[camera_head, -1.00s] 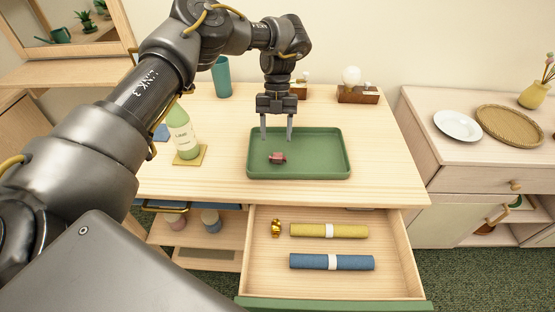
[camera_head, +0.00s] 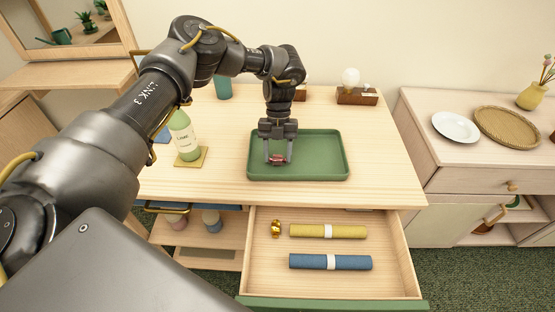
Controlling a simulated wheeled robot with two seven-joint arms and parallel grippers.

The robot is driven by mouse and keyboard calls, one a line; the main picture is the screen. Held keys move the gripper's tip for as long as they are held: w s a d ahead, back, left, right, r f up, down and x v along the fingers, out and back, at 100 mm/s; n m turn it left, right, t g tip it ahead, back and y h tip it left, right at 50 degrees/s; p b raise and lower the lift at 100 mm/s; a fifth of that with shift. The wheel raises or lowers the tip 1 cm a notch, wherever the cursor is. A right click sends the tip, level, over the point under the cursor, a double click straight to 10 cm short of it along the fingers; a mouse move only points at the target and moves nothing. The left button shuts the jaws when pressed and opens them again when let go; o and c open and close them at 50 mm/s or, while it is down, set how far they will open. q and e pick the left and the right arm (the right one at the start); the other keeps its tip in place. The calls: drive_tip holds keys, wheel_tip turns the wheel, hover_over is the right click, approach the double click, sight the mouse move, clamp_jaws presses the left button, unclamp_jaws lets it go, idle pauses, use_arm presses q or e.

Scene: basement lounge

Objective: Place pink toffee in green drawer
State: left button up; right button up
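The pink toffee (camera_head: 277,160) is a small dark pink wrapped piece on the green tray (camera_head: 325,174) on the table top. My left gripper (camera_head: 278,158) points down over the tray with one finger on each side of the toffee. Its fingers stand apart; I cannot tell whether they touch the toffee. The green drawer (camera_head: 335,304), with a green front edge, is pulled open below the table top. It holds a gold-wrapped piece (camera_head: 276,228), a yellow roll (camera_head: 328,231) and a blue roll (camera_head: 330,262). My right gripper is not in view.
A teal cup (camera_head: 223,88) and a wooden block with a white bulb (camera_head: 357,88) stand at the back. The drawer's right side has bare floor.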

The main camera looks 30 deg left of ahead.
use_arm(q)
drive_tip(key=c, duration=1)
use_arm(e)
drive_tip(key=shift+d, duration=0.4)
use_arm(q)
drive_tip(key=shift+r+b, duration=0.3)
drive_tip(key=shift+r, duration=0.3)
drive_tip(key=shift+s+d+r+b, duration=0.5)
drive_tip(key=shift+d+r, duration=1.45)
drive_tip(key=shift+d, duration=0.35)
drive_tip(key=shift+s+d+r+b, duration=0.35)
drive_tip(key=shift+d+r+b, duration=0.1)
drive_tip(key=shift+d+r, duration=1.7)
drive_tip(key=shift+s+d+r+b, duration=0.5)
drive_tip(key=shift+d+r, duration=1.3)
drive_tip(key=shift+d, duration=0.65)
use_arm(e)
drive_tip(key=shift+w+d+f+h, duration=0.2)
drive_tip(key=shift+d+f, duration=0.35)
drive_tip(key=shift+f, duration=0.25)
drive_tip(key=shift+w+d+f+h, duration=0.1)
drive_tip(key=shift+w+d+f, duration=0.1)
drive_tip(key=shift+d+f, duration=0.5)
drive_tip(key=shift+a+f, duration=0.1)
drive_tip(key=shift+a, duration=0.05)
